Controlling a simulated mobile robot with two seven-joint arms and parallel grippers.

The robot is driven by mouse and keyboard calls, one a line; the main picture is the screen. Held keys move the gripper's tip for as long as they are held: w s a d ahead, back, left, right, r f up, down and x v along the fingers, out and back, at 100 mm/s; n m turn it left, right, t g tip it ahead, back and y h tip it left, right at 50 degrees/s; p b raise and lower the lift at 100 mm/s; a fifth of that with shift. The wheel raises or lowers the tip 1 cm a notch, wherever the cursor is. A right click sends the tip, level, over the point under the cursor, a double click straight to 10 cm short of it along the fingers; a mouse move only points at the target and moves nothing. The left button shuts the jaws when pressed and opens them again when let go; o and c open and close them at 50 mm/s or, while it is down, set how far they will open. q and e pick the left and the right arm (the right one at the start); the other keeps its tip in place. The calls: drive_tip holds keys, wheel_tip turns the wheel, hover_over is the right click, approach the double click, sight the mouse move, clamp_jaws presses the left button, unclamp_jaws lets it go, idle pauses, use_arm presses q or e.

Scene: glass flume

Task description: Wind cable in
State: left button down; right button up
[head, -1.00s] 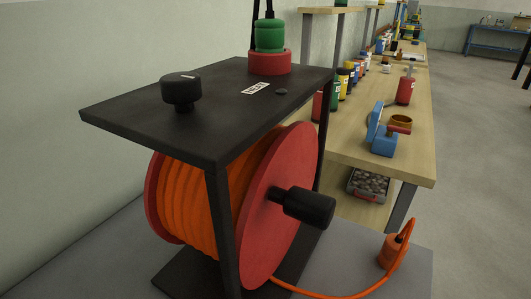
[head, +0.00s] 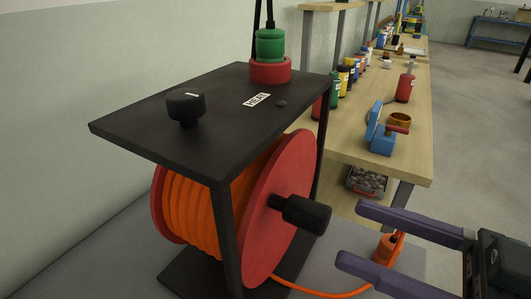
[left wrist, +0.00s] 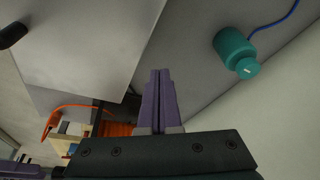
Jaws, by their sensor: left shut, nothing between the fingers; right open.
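In the head view the reel has red flanges (head: 282,215) and orange cable (head: 190,205) wound on its drum. It sits in a black frame (head: 215,130). A black crank handle (head: 307,215) sticks out from the near flange. Loose orange cable (head: 315,292) runs along the grey surface to an orange plug (head: 386,248), partly hidden by my right gripper. My right gripper (head: 352,235) is open and empty, its purple fingers pointing left, to the right of the crank handle. My left gripper (left wrist: 160,76) is shut and empty in the left wrist view, outside the head view.
A black knob (head: 186,106) and a green connector (head: 270,45) in a red socket stand on the frame's top. A wooden bench (head: 365,165) with bottles and a blue vice-like tool (head: 382,140) stands behind. A teal cylinder (left wrist: 235,50) with a blue cord shows in the left wrist view.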

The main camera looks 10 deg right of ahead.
sight(302, 212)
drive_tip(key=x, duration=0.7)
drive_tip(key=shift+w+a, duration=0.1)
drive_tip(key=shift+a, duration=0.15)
clamp_jaws()
idle(1.1)
